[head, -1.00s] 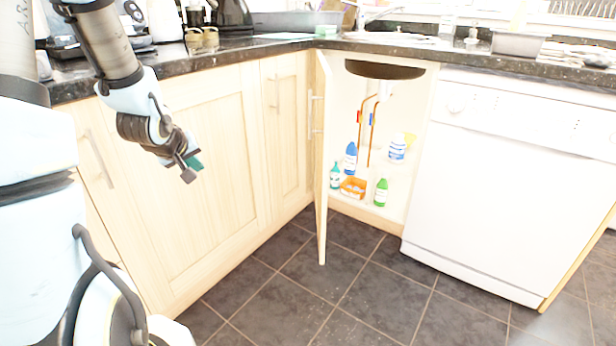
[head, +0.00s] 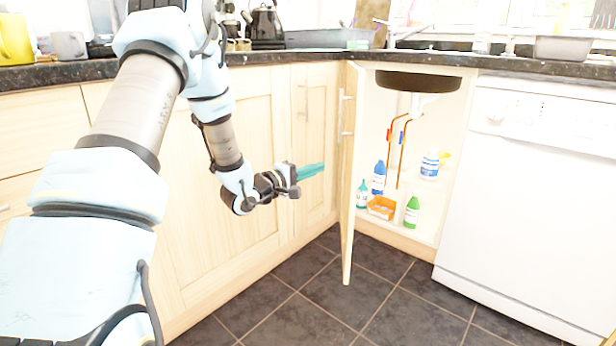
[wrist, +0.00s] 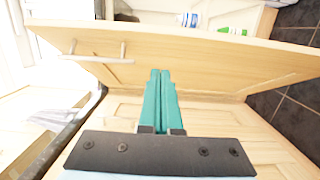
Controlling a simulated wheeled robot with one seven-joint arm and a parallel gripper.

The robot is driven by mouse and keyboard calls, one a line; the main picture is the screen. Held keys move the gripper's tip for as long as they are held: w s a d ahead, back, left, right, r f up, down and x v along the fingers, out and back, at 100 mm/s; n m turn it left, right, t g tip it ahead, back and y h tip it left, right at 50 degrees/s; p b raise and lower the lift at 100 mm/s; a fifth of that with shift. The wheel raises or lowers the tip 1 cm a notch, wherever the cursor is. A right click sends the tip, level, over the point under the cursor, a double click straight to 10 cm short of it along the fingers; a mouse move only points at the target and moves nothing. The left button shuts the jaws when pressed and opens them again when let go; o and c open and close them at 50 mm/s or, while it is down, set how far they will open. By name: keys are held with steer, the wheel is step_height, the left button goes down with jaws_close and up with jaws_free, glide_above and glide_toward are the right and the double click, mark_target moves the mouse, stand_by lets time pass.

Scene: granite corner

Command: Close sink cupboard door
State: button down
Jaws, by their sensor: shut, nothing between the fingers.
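The sink cupboard door (head: 348,190) stands wide open in the head view, swung out to the left of the cupboard opening and seen nearly edge-on. My gripper (head: 322,168) is shut and empty, its teal fingers pointing right toward the door's outer face. In the wrist view the door (wrist: 205,58) crosses the picture in front of my gripper (wrist: 160,74), with its bar handle (wrist: 97,57) to the left of the fingertips. I cannot tell whether the fingertips touch the door. The open cupboard (head: 450,200) shows its inside.
Several bottles, including a green one (head: 412,212), and an orange tub (head: 381,207) stand inside the cupboard. A white dishwasher (head: 540,190) is to its right. Closed cupboard fronts (head: 245,130) lie behind my arm, under the dark worktop (head: 290,57). The tiled floor (head: 400,300) is clear.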

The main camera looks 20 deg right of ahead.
mark_target(353, 161)
steer(key=d+b, duration=0.1)
steer(key=d, duration=0.6)
steer(key=shift+d+b, duration=0.4)
steer(key=shift+d, duration=0.1)
